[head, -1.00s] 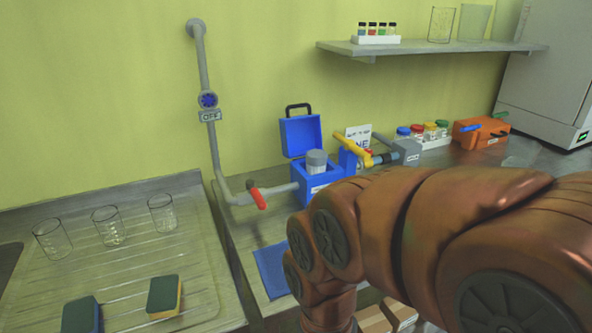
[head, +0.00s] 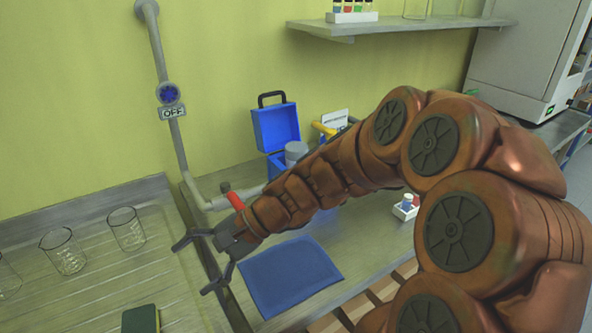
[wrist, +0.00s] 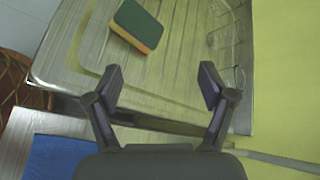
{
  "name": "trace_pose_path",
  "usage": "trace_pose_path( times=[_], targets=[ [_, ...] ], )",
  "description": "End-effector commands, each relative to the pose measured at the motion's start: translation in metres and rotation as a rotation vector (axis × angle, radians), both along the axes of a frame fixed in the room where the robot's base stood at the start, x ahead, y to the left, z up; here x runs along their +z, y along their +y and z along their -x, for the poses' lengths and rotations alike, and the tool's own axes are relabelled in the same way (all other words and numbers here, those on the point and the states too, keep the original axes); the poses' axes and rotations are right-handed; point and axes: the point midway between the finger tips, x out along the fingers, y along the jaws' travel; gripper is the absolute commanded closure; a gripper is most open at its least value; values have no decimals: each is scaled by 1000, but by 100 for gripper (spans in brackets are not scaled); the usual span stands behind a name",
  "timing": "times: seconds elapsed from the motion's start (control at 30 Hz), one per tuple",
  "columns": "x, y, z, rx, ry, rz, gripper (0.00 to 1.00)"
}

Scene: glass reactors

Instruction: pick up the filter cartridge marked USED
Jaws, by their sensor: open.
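No mark reading USED can be made out in either view. A grey-capped cylinder (head: 296,152), which may be a filter cartridge, stands upright in the open blue case (head: 276,126) by the wall. My forearm hides much of the case's lower part. My gripper (head: 193,267) is open and empty, to the left of the case, near the edge between the drainboard and the bench. In the wrist view my gripper (wrist: 160,80) has its fingers spread above the drainboard's edge, with nothing between them.
A pipe with a red-handled valve (head: 234,200) is close behind my gripper. Glass beakers (head: 64,252) and a sponge (head: 140,319) are on the ribbed drainboard; the sponge also shows in the wrist view (wrist: 138,25). A blue mat (head: 290,278) and a small vial rack (head: 405,210) are on the bench.

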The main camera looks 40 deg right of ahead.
Motion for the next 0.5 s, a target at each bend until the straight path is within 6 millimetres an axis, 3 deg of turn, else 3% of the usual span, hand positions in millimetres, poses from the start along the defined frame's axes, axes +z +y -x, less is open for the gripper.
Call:
trace_pose_path(
  times=[0.03, 0.17, 0.3, 0.4, 0.5],
  targets=[
    [4, -17, -23, -105, 18, -83, 18],
    [20, -72, -76, -374, 50, -293, 18],
    [28, -159, -119, -671, 81, -523, 18],
    [27, -231, -135, -871, 99, -685, 18],
    [20, -296, -138, -1040, 111, -823, 18]
  ],
)
